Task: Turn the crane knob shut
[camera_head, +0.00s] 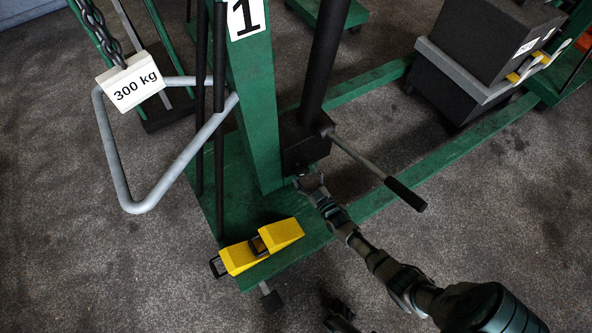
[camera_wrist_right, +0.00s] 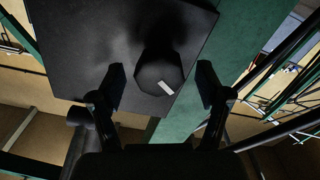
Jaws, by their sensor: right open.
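The green crane (camera_head: 253,110) stands with a black pump block (camera_head: 303,147) at the foot of its post. The crane knob (camera_wrist_right: 160,75) is a dark faceted knob with a small white mark, on the black block face (camera_wrist_right: 85,40) in the right wrist view. My right gripper (camera_head: 309,183) is at the lower part of the pump block. In the right wrist view its open fingers (camera_wrist_right: 163,88) stand on either side of the knob, with a visible gap each side. Contact is not visible. In the head view the gripper hides the knob. My left gripper is not clearly seen.
A pump lever (camera_head: 405,192) sticks out right of the block, above my right arm. Yellow wheel chocks (camera_head: 262,246) lie on the green base. A grey tubular handle (camera_head: 127,200) and a 300 kg tag (camera_head: 133,84) are at left. A black load (camera_head: 490,40) stands upper right.

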